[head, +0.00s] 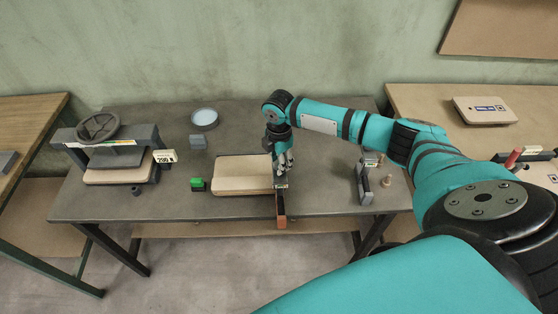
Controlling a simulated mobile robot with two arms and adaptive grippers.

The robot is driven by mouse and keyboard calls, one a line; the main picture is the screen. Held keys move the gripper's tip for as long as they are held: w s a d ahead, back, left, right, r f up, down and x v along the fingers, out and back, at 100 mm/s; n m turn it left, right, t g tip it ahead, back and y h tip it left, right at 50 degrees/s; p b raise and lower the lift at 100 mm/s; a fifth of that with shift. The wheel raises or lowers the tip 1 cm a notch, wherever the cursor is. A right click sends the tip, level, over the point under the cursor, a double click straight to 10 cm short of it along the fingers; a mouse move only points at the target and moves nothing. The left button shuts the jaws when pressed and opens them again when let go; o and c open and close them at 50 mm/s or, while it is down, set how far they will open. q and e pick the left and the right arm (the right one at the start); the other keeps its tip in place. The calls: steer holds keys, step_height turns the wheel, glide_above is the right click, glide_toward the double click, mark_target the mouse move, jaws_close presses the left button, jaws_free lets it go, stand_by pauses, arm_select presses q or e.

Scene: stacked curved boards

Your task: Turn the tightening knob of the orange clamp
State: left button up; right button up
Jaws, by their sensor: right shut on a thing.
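The orange clamp (281,212) sits at the right end of the stacked curved boards (240,175), at the front edge of the grey table. Its orange lower part hangs past that edge. My right gripper (281,177) points down over the top of the clamp, with its fingers closed in around the tightening knob. The knob itself is mostly hidden by the fingers. My left gripper is not in view.
A press with a handwheel (98,127) stands at the left of the table (330,160). A green block (198,184), a grey block (198,141) and a round blue dish (204,118) are near the boards. A grey clamp (364,186) stands to the right.

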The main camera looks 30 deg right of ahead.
steer(key=shift+n, duration=0.6)
steer(key=o, duration=0.8)
steer(key=shift+r, duration=0.1)
step_height(320, 180, up, 3)
steer(key=p, duration=0.3)
steer(key=shift+r, duration=1.45)
